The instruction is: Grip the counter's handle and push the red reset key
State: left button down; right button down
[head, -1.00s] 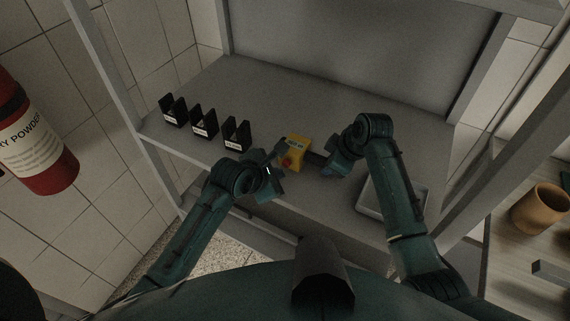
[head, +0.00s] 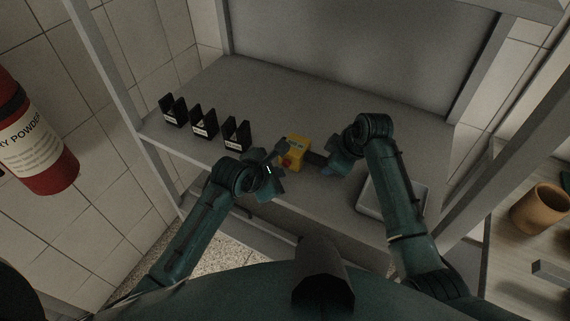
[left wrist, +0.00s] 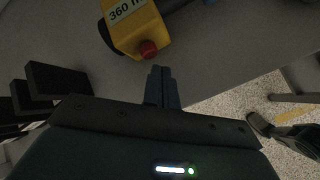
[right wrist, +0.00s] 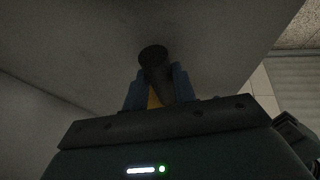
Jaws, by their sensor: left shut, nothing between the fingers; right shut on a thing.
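The yellow counter (head: 299,148) is at the shelf's front, with a "360" label facing the left wrist camera (left wrist: 125,10). Its red reset key (head: 287,162) also shows in the left wrist view (left wrist: 147,49). My left gripper (head: 281,148) is shut and empty, its fingertips (left wrist: 160,70) close to the key; a small gap shows in the left wrist view. The counter's dark handle (head: 316,158) points right. My right gripper (head: 330,160) is shut on it; the right wrist view shows the round handle end (right wrist: 154,58) between the blue fingers (right wrist: 155,88).
Several black labelled holders (head: 204,123) stand in a row on the shelf (head: 265,95), left of the counter. A pale tray (head: 372,198) lies beneath my right arm. A fire extinguisher (head: 35,140) is at far left, a brown pot (head: 540,208) at far right.

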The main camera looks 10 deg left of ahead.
pick_arm(q)
jog(key=shift+w+d, duration=0.15)
jog(key=shift+w, duration=0.15)
jog(key=shift+w+d, duration=0.2)
jog(key=shift+w, duration=0.3)
dwell(0.6)
jog(key=shift+s, duration=0.1)
jog(key=shift+s+a, duration=0.35)
jog(key=shift+s, duration=0.45)
jog(key=shift+s+a, duration=0.35)
jog(key=shift+s, duration=0.45)
jog(key=shift+s+a, duration=0.3)
jog(key=shift+s, duration=0.45)
jog(key=shift+s+a, duration=0.35)
jog(key=shift+s, duration=0.45)
pick_arm(e)
jog(key=c, duration=1.6)
grip_release()
jog(key=o, duration=0.5)
